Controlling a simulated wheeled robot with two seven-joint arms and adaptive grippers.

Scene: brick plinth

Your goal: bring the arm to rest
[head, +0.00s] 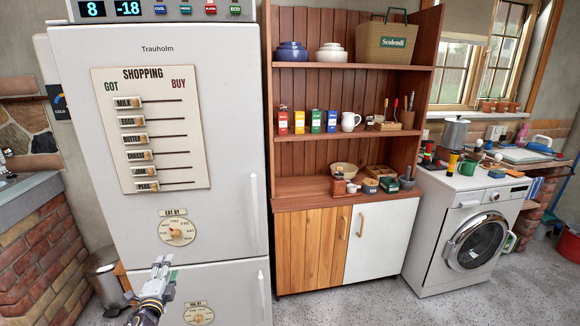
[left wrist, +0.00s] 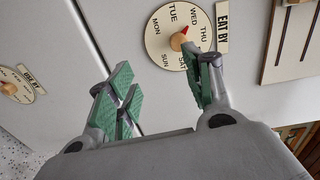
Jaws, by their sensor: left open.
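My left gripper (head: 160,272) is open and empty in front of the fridge (head: 238,130), below and left of the EAT BY dial (head: 165,238) in the head view. The left wrist view shows the open green-padded fingers (left wrist: 160,84) with nothing between them. One finger overlaps the edge of the day dial (left wrist: 158,42) there; I see no clear contact. The dial's wooden knob (left wrist: 177,41) has a red tip that seems to point towards WED. My right gripper is not in view.
A SHOPPING board (head: 150,166) with sliders is on the fridge door above the dial. A second dial (head: 199,314) is on the lower door. A bin (head: 104,278) stands left of the fridge. A wooden dresser (head: 285,238) and a washing machine (head: 430,230) stand to the right.

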